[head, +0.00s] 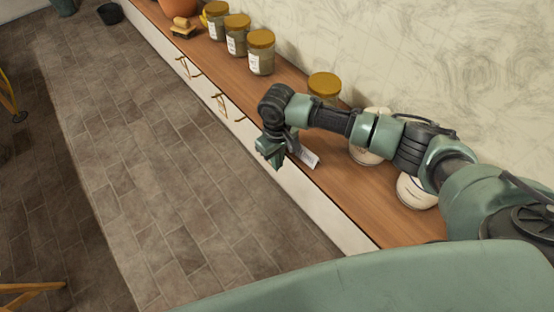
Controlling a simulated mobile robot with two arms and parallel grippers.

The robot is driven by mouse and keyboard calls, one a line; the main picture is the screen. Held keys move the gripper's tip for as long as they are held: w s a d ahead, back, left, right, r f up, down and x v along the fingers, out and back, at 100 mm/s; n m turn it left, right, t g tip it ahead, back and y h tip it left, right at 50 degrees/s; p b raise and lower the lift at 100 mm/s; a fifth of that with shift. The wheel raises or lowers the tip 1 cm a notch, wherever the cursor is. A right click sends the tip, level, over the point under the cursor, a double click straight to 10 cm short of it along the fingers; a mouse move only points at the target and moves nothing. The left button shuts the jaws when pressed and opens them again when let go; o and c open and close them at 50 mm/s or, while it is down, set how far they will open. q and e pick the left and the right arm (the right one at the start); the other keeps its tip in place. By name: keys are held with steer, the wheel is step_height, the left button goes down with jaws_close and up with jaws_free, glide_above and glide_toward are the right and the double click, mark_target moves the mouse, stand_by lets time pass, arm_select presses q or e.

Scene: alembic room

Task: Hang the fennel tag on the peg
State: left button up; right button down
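My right gripper (270,153) is over the front edge of the wooden counter, pointing down. Its green fingers are small and partly overlapped by the wrist, so I cannot tell if they are open or shut. A pale grey-white flat piece (309,158) shows just right of the gripper, over the counter. It may be a tag, but I cannot read it or tell whether it touches the gripper. I cannot make out a fennel tag or a peg for certain. My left gripper is not in view.
The wooden counter (335,178) runs along the wall. Jars with ochre lids (261,52) stand along its back, one partly behind my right arm (375,132). Pale jars are also behind the arm. Thin brown fittings (226,107) are on the cabinet front. The tiled floor (150,150) is clear.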

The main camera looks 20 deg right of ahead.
stand_by(0.3)
steer(key=c, duration=1.7)
jaws_free()
steer(key=shift+o, duration=0.7)
